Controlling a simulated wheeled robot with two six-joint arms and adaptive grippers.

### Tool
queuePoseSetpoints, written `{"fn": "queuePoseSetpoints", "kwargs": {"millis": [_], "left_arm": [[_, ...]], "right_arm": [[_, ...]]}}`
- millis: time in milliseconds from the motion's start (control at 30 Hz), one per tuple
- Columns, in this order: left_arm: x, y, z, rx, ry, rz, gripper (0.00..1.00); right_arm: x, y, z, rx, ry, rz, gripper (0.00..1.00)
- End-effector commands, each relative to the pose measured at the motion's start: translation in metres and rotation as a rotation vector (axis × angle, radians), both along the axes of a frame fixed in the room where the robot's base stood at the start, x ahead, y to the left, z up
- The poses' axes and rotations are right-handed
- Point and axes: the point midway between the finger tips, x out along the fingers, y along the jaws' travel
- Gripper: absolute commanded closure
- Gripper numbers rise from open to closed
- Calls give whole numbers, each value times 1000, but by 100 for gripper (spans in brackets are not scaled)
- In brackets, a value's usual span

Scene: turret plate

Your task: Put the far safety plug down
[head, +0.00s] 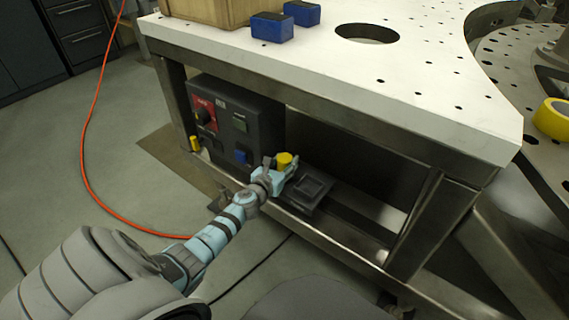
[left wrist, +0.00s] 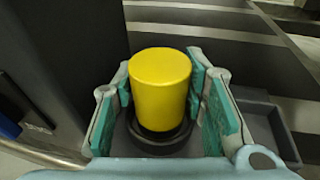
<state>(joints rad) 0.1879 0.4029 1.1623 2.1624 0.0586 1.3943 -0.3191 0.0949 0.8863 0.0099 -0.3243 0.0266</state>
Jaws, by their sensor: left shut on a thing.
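A yellow safety plug (head: 285,159), a cylinder with a dark base, is between the fingers of my left gripper (head: 279,169). In the left wrist view the plug (left wrist: 160,85) stands upright between the two green-padded fingers, and its dark round base shows below. My left gripper is shut on it, just right of the dark control box's front. A shallow black tray (head: 318,208) is just to the right of the gripper; its rim also shows in the left wrist view (left wrist: 285,136). A second yellow plug (head: 194,143) is at the control box's left end. My right gripper is not in view.
The dark control box (head: 262,126) with a red panel stands under the white perforated tabletop (head: 425,80). Steel frame rails and a leg (head: 415,228) bound the space. An orange cable (head: 85,140) runs along the floor. Blue blocks (head: 271,28) lie on top.

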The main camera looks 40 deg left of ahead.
Motion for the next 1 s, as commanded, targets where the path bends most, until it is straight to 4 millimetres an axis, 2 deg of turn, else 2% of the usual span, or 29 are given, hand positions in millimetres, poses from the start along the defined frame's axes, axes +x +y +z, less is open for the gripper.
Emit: {"fn": "queuePoseSetpoints", "kwargs": {"millis": [33, 133, 167, 567, 667, 800, 1000], "left_arm": [[0, 0, -2, 0, 0, 0, 59], [0, 0, -1, 0, 0, 0, 43], [0, 0, -1, 0, 0, 0, 41], [-3, -1, 4, 1, 1, 0, 41], [-20, -4, 8, 2, 4, -1, 41], [-55, -12, 15, 3, 4, -3, 41], [-102, -23, 23, 2, 3, -3, 41]], "right_arm": [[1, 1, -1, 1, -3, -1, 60], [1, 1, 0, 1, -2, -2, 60], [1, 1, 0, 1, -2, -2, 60], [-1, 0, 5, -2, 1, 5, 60], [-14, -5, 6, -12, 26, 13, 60], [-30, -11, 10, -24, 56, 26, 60], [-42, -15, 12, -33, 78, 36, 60]]}}
